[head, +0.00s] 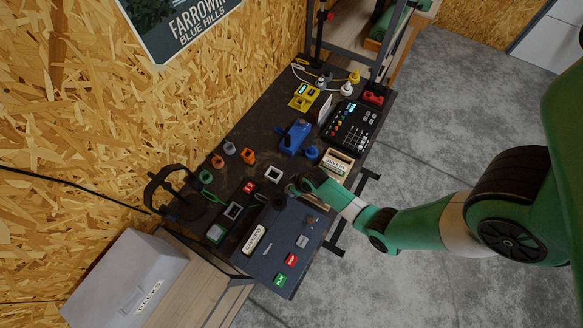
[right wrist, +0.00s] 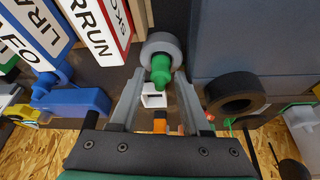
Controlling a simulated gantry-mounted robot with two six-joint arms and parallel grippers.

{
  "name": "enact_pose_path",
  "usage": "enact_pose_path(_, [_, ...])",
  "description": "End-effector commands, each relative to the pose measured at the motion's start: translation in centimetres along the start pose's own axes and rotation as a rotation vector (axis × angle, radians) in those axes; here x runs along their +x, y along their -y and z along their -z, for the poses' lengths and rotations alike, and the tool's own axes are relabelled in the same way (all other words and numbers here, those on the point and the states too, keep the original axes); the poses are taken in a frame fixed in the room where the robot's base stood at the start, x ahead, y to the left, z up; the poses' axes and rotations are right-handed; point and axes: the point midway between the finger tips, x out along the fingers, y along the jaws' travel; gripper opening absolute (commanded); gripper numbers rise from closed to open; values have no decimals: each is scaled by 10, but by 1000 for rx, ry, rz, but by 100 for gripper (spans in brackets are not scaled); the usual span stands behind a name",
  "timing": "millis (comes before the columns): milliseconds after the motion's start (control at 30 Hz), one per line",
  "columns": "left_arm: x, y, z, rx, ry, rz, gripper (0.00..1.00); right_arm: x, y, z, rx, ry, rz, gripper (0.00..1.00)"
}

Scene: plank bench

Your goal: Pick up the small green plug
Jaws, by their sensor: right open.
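The small green plug (right wrist: 161,68) shows in the right wrist view, with a grey round part (right wrist: 160,44) at its far end. My right gripper (right wrist: 161,82) is open, with one finger on each side of the green plug near the fingertips. I cannot tell whether either finger touches it. In the head view my right arm comes in from the right, and its gripper (head: 292,189) is low over the bench beside the dark panel box. I cannot make out the plug there. My left gripper is not in view.
The dark panel box (head: 268,262) stands close to my right gripper. A black ring (right wrist: 235,95) lies right of the fingers. A blue device (head: 294,137), a yellow meter (head: 304,97) and a black button console (head: 352,127) stand farther along the crowded bench. A white square frame (right wrist: 153,98) lies below.

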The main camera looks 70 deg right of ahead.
Motion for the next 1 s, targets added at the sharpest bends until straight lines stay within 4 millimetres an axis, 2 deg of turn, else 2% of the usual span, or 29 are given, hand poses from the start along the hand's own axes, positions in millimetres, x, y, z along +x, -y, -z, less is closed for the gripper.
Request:
enact_pose_path(200, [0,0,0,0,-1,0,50,1,0,1,0,0,0,47])
enact_pose_path(267, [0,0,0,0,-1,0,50,1,0,1,0,0,0,38])
enact_pose_path(467, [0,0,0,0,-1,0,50,1,0,1,0,0,0,2])
enact_pose_path(500, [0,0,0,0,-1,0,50,1,0,1,0,0,0,0])
enact_pose_path(833, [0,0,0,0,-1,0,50,0,0,1,0,-1,0,0])
enact_pose_path(1000, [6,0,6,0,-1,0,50,-8,0,5,-1,-1,0,0])
